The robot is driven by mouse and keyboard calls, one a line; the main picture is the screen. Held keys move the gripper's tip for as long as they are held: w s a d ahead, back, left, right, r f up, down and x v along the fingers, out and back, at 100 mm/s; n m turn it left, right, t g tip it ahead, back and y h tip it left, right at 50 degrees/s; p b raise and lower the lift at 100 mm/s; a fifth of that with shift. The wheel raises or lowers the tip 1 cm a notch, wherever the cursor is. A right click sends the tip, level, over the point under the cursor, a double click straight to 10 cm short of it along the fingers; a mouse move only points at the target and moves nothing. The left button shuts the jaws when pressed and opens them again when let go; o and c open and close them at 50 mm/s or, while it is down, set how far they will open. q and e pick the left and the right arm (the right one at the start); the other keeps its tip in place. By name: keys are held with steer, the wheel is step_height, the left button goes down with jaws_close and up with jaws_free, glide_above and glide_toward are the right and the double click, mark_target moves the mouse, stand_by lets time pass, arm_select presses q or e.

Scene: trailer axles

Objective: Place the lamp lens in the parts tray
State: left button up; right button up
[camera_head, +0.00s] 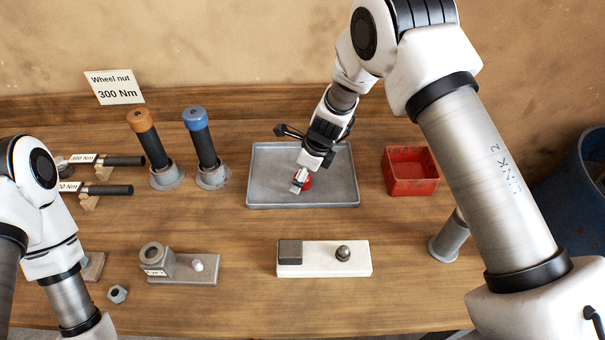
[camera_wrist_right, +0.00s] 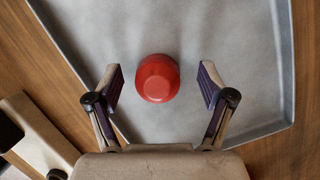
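The red lamp lens (camera_head: 307,183) lies on the floor of the grey metal parts tray (camera_head: 335,181), near its middle. In the right wrist view the lens (camera_wrist_right: 158,78) is a round red piece between the two fingers, with a gap on each side. My right gripper (camera_head: 299,183) is above the tray, open, and partly covers the lens in the head view. In the right wrist view the fingers of my right gripper (camera_wrist_right: 161,85) are spread and touch nothing. My left arm enters at the left; its gripper is out of the frame.
A red bin (camera_head: 411,173) stands right of the tray. An orange-topped tool (camera_head: 149,140) and a blue-topped tool (camera_head: 202,138) stand to its left. A white block (camera_head: 322,267) and a grey fixture (camera_head: 188,268) are in front. Wood between the tray and white block is clear.

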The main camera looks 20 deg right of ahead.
steer(key=shift+r, duration=0.2)
steer(key=v, duration=1.2)
